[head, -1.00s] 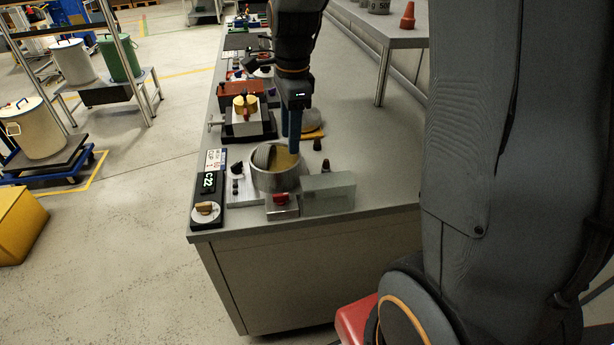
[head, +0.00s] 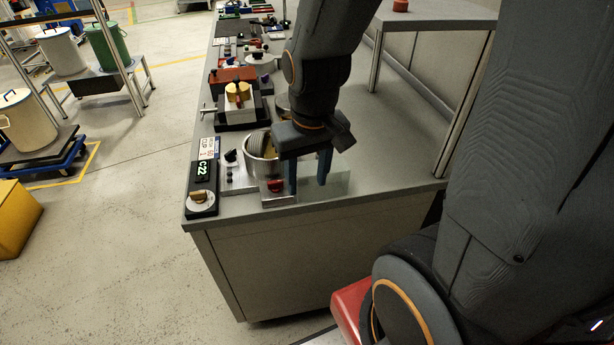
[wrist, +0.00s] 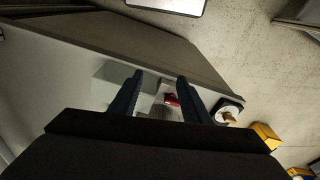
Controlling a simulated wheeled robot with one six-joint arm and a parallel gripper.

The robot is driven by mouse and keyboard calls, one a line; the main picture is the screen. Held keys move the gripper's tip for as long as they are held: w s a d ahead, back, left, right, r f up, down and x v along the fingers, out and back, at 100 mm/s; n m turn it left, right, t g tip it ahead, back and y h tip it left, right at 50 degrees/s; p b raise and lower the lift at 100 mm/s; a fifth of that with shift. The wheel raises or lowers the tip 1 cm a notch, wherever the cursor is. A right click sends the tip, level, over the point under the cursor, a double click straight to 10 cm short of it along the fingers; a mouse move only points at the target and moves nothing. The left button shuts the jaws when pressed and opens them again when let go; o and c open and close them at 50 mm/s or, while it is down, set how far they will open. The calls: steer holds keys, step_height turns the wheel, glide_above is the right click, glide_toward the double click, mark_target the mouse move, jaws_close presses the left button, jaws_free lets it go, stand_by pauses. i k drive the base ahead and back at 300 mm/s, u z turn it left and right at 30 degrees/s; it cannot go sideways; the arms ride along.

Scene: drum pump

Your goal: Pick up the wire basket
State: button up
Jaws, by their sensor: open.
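A round metal pot (head: 249,157) stands on the bench near its front end. A grey ribbed shape (head: 261,143) shows inside it; I cannot tell for sure that this is the wire basket. My gripper (head: 308,178) hangs in front and to the right of the pot, hiding part of it. Its two blue fingers are apart with nothing held. In the wrist view my gripper (wrist: 160,78) is open, with a red knob (wrist: 171,99) seen between the fingers. No basket can be made out in the wrist view.
The red knob sits on a metal block (head: 270,198) in front of the pot. A translucent block (head: 340,186) stands right of it, behind the fingers. A black dial panel (head: 201,190) lies at the left edge. A raised shelf (head: 440,14) stands at the back right.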

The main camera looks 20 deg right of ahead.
mark_target(255, 141)
steer(key=z, duration=2.25)
steer(key=k, duration=0.75)
steer(key=u, duration=0.8)
steer(key=i, duration=0.5)
